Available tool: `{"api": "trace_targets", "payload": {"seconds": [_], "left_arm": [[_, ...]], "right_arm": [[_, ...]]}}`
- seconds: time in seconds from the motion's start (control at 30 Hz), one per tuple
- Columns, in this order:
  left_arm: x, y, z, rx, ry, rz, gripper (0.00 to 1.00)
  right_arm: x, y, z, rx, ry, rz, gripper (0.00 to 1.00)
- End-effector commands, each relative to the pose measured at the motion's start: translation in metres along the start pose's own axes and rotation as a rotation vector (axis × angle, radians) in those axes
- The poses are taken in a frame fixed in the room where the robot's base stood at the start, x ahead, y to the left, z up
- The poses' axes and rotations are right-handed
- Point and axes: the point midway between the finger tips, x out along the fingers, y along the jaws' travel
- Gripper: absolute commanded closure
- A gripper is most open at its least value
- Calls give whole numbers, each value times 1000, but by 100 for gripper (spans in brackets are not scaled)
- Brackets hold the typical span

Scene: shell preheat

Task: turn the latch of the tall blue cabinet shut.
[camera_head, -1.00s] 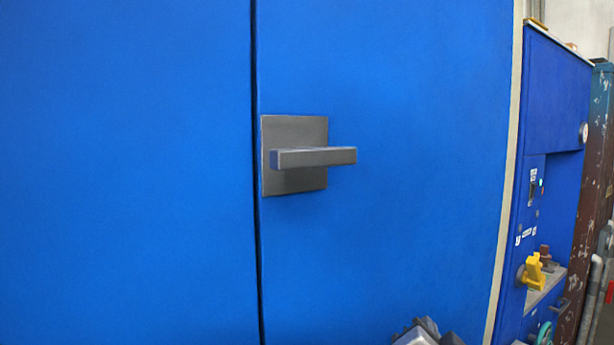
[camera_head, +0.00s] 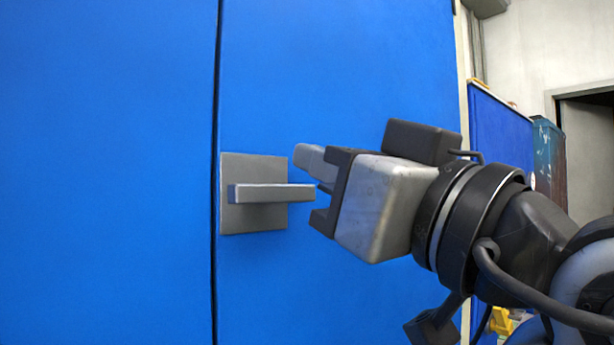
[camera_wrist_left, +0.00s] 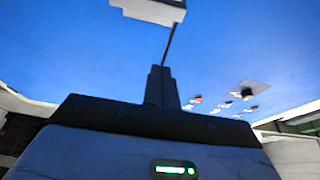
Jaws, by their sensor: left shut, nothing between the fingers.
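The tall blue cabinet (camera_head: 120,120) fills the left and middle of the head view, with a dark vertical seam between its doors. Its latch (camera_head: 270,193) is a grey bar lying level, pointing right from a square grey plate (camera_head: 240,170) just right of the seam. My left gripper (camera_head: 308,160) comes in from the right. Its fingers are shut and empty, just above the bar's free end in the picture; I cannot tell whether they touch. In the left wrist view the shut fingers (camera_wrist_left: 160,85) point at a blue surface. My right gripper is not in view.
Another blue unit (camera_head: 500,125) stands to the right, partly hidden by my arm, with a yellow part (camera_head: 501,322) low down. A rusty dark post (camera_head: 549,165) and a doorway (camera_head: 588,150) are beyond. The cabinet front left of the latch is clear.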

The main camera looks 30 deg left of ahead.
Motion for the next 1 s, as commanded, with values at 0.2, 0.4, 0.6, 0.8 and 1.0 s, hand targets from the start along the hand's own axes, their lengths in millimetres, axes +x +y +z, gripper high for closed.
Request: {"api": "trace_targets", "payload": {"seconds": [0.2,0.4,0.6,0.8,1.0], "left_arm": [[31,-1,-3,1,0,-5,100],[75,-1,-4,2,2,-6,100],[95,1,12,6,3,1,100],[87,0,33,5,1,0,100],[85,0,38,2,1,1,100]], "right_arm": [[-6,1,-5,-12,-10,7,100],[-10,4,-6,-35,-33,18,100],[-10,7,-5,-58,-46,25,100],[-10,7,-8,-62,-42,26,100],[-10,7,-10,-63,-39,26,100]]}}
